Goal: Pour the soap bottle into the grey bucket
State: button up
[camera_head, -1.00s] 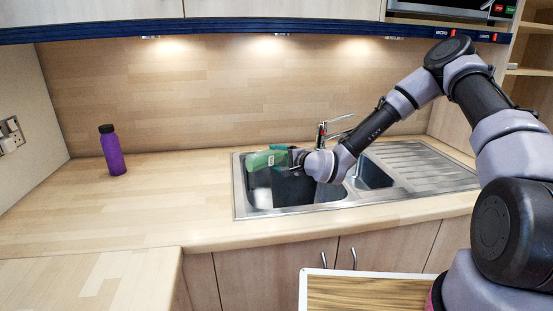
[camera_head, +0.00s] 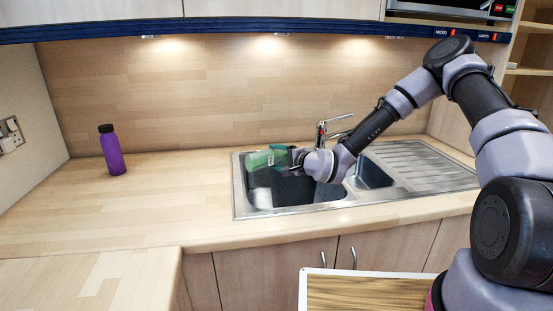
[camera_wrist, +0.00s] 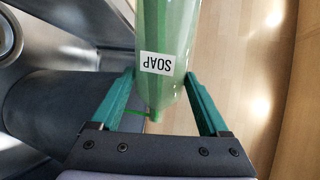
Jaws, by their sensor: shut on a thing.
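The soap bottle (camera_head: 262,160) is pale green and see-through, with a white SOAP label that also shows in the wrist view (camera_wrist: 158,62). It lies about sideways above the left sink basin. My gripper (camera_head: 283,157) is shut on it, with teal fingers on both sides in the wrist view (camera_wrist: 161,78). A thin green streak runs from its narrow end toward the grey bucket's side in the wrist view. The dark grey bucket (camera_head: 294,190) stands in the left basin below, partly hidden by my gripper and wrist. It also shows in the wrist view (camera_wrist: 42,112).
The steel sink (camera_head: 242,205) has a tap (camera_head: 322,130) behind my wrist and a draining board (camera_head: 430,165) at the right. A purple bottle (camera_head: 112,152) stands far left on the worktop. The worktop between is clear. A whitish patch shows in the left basin.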

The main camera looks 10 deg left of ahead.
dwell(0.3)
jog(key=shift+s+a+r+n, duration=0.1)
jog(key=shift+r+n, duration=0.1)
jog(key=shift+n, duration=0.3)
jog(key=shift+r+n+h, duration=0.3)
jog(key=shift+r+n, duration=0.1)
jog(key=shift+n, duration=0.1)
jog(key=shift+w+d+r+n+t+h, duration=0.2)
jog(key=shift+r+n+t, duration=0.25)
jog(key=shift+r+n, duration=0.45)
jog(key=shift+w+d+r+n+t+h, duration=0.15)
jog(key=shift+w+d+r+n+t, duration=0.35)
jog(key=shift+n, duration=0.75)
jog(key=shift+s+a+r+n+t+h, duration=0.15)
jog(key=shift+r+n+t, duration=0.2)
jog(key=shift+r+n, duration=0.65)
jog(key=shift+w+d+f+n, duration=0.1)
jog(key=shift+w+n, duration=0.1)
jog(key=shift+n, duration=0.35)
jog(key=w+d+r+n+t, duration=0.1)
jog(key=w+d+r+n, duration=0.2)
jog(key=n, duration=0.3)
jog(key=shift+w+d+r+t, duration=0.15)
jog(key=shift+r+t, duration=0.25)
jog(key=shift+r, duration=0.1)
